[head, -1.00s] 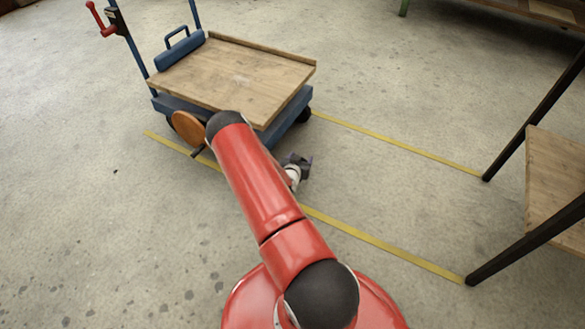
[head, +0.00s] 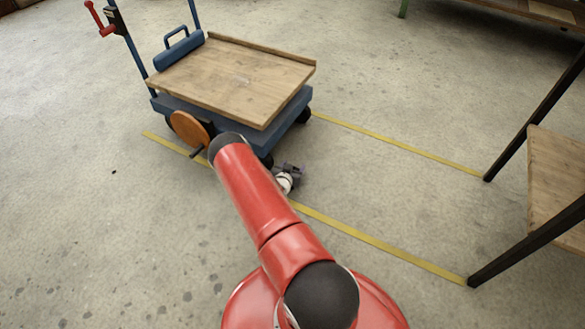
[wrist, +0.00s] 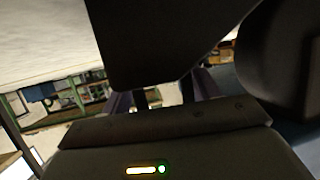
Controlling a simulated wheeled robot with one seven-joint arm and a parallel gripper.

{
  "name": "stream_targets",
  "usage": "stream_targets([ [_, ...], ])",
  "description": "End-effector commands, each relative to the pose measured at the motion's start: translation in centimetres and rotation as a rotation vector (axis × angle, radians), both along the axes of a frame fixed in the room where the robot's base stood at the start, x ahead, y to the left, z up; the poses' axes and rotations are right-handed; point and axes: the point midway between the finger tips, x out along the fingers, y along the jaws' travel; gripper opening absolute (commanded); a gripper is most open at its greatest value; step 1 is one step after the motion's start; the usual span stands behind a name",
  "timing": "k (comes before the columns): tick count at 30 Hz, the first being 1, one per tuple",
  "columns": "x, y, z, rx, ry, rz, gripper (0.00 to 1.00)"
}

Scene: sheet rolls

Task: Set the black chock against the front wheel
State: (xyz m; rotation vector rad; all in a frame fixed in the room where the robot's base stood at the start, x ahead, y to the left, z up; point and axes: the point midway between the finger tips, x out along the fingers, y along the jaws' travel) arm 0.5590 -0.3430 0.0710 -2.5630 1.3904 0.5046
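The black chock (wrist: 155,45) fills the top middle of the wrist view as a large dark wedge, and my gripper (wrist: 163,95) is shut on it. In the head view my gripper (head: 292,169) is low by the cart's near right corner; the chock cannot be made out there. The front wheel (head: 267,160) is a small dark shape under that corner, partly hidden by my arm. A dark rounded wheel (wrist: 275,65) stands at the right of the wrist view, close beside the chock. Whether they touch cannot be told.
The blue cart (head: 285,120) with a wooden deck (head: 235,80) stands between two yellow floor lines (head: 375,242). An orange-brown disc (head: 188,128) is on its near side. A dark-legged table (head: 555,170) is at the right. The floor at the left is clear.

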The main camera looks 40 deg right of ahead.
Motion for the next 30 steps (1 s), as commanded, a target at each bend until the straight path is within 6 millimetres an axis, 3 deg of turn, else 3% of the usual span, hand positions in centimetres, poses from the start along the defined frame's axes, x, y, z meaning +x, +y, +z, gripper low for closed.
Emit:
stream_targets([
  [5, 0.0, 0.1, -0.2, 0.002, 0.002, 0.001, 0.82],
  [16, -0.4, 0.7, 0.3, 0.001, 0.003, 0.001, 0.82],
  [30, -5.0, 7.8, 3.7, 0.001, 0.004, 0.002, 0.82],
])
